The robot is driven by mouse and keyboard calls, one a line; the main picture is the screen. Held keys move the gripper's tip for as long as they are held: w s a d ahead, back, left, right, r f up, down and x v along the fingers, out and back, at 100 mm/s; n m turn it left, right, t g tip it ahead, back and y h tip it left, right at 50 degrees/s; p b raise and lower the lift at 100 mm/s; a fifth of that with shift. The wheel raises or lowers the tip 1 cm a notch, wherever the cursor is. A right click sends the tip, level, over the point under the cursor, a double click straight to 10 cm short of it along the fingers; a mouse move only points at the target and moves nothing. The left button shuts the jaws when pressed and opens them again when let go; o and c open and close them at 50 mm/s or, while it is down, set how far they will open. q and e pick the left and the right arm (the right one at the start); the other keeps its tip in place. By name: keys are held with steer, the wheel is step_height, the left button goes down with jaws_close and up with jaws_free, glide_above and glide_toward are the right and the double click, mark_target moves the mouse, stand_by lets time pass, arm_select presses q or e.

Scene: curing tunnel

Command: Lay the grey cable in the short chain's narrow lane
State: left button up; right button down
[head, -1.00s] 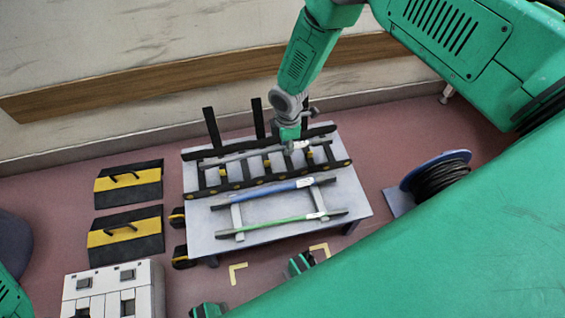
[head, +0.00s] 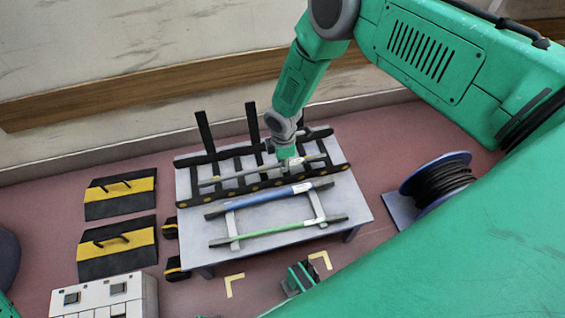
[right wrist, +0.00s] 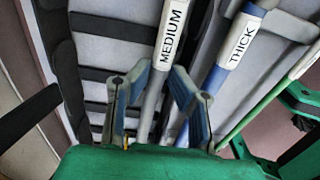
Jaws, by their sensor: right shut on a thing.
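The grey cable (head: 224,179), a straight stiff length, lies across the view over the black chain (head: 195,199) on the table. It also shows in the right wrist view (right wrist: 151,110) with a white label reading MEDIUM. My right gripper (head: 287,164) is shut on it right of its middle; in the right wrist view the fingers (right wrist: 158,100) stand either side of it. The chain has two long black rails joined by crossbars, with yellow spots. The cable appears above the crossbars, between the rails; its height and lane are unclear. My left gripper is not in view.
A blue cable (head: 255,199), labelled THICK in the right wrist view, and a green cable (head: 280,230) rest on a light rack at the table's (head: 350,203) front. Black posts (head: 253,122) rise behind the chain. A cable reel (head: 440,180) stands right, black-yellow ramps (head: 120,190) left.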

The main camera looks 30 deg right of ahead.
steer(key=shift+f, duration=0.2)
steer(key=c, duration=1.5)
jaws_free()
steer(key=shift+o, duration=0.2)
steer(key=shift+r, duration=0.1)
